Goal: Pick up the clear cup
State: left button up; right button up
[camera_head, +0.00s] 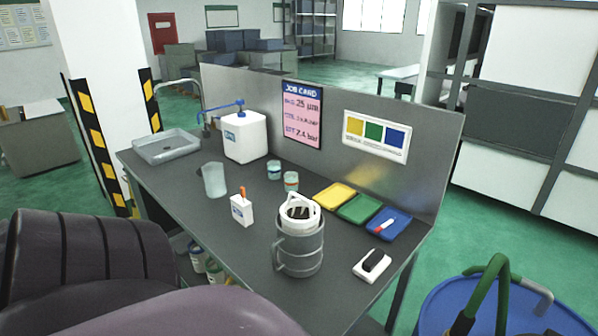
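A clear, slightly frosted cup (214,182) stands upright on the left part of the grey workbench (185,190), in front of a white container with a blue pump. It looks empty. Nothing touches it and its whole near side shows. Neither of my grippers is in view. Large purple-grey rounded shapes fill the lower left and bottom of the view, apart from the cup; I cannot tell for sure what they are.
Near the cup are a white box (242,211) with an orange-handled tool, a sink tray (167,147), the pump container (244,137) and two small jars. A grey handled jug (300,253), coloured trays (357,208) and a white block (372,265) stand right. A panel backs the bench.

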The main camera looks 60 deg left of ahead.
aim_at(290, 181)
jog(key=u, duration=1.95)
jog(key=i+j, duration=0.15)
jog(key=j, duration=0.4)
jog(key=i+j+z, duration=0.15)
jog(key=j, duration=0.4)
jog(key=i+j, duration=0.15)
jog(key=j, duration=0.4)
jog(key=i+j+z, duration=0.15)
jog(key=j, duration=1)
jog(key=i+z, duration=0.05)
